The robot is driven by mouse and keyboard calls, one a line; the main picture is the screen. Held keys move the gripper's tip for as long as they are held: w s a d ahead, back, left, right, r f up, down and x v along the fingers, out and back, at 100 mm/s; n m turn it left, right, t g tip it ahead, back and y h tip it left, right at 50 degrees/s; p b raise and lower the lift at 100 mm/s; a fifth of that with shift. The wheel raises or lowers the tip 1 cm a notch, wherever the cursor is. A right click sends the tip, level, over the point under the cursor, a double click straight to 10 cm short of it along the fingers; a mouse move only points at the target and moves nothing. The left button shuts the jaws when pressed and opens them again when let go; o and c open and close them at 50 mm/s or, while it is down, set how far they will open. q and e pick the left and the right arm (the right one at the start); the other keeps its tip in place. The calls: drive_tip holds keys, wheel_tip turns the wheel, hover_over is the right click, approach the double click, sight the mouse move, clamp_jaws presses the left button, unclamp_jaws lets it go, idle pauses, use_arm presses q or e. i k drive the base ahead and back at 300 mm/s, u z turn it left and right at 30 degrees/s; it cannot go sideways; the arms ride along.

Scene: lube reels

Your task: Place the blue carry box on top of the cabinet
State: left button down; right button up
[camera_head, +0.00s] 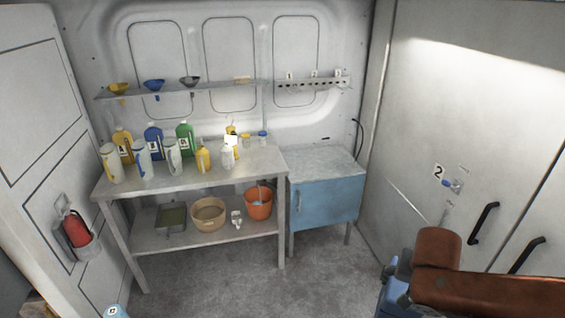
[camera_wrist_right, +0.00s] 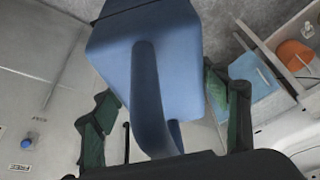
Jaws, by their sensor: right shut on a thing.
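The blue carry box (camera_wrist_right: 110,55) fills the upper middle of the right wrist view, with its curved blue handle between the green fingers of my right gripper (camera_wrist_right: 160,105). The gripper is shut on the box's handle. In the head view a small part of the blue box (camera_head: 388,293) shows at the bottom right, mostly hidden by my brown arm link. The cabinet (camera_head: 325,203) is blue with a bare grey top and stands right of the table. It also shows in the wrist view (camera_wrist_right: 250,76), apart from the box.
A metal table (camera_head: 255,160) with several bottles and jugs stands left of the cabinet. Its lower shelf holds an orange bucket (camera_head: 258,207) and a tan basin (camera_head: 208,216). Doors with dark handles (camera_head: 484,221) are at right. The floor before the cabinet is clear.

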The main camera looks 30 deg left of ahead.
sight(323, 166)
drive_tip(key=u, duration=0.8)
drive_tip(key=i, duration=1.1)
drive_tip(key=u, duration=0.35)
drive_tip(key=i, duration=1.5)
drive_tip(key=z, duration=0.7)
drive_tip(key=i, duration=0.6)
drive_tip(key=z, duration=0.3)
